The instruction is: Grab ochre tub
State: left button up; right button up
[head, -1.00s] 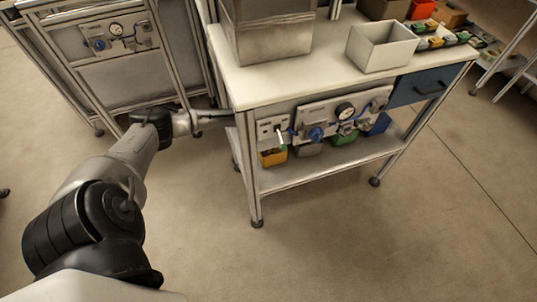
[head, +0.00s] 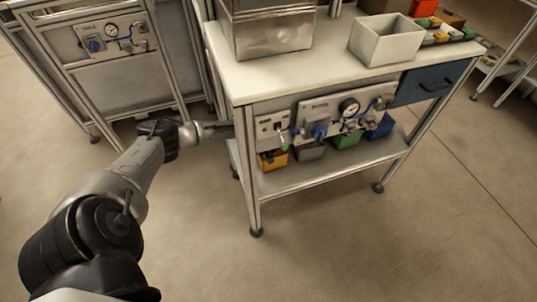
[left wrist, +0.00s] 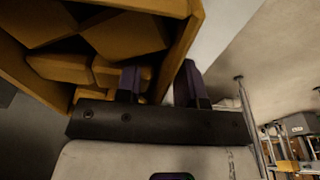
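The ochre tub (head: 272,160) sits at the left end of the bench's lower shelf in the head view, below a gauge panel. In the left wrist view the ochre tub (left wrist: 188,40) is large and close at the upper left, with several ochre blocks (left wrist: 125,35) inside. My left gripper (left wrist: 160,84) is at its rim: one dark finger is over the inside and the other outside, with the tub's wall between them. A gap shows between the fingers. In the head view the fingertips are hidden behind the bench's left side. My right gripper is out of view.
A grey tub (head: 310,150), a green tub (head: 346,140) and a blue tub (head: 380,127) stand to the right on the shelf. The bench leg (head: 252,185) and gauge panel (head: 335,115) are close by. Floor in front is clear.

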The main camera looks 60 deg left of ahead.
pick_arm(q)
grip_shut()
dwell(0.4)
jog(key=shift+r, duration=0.2)
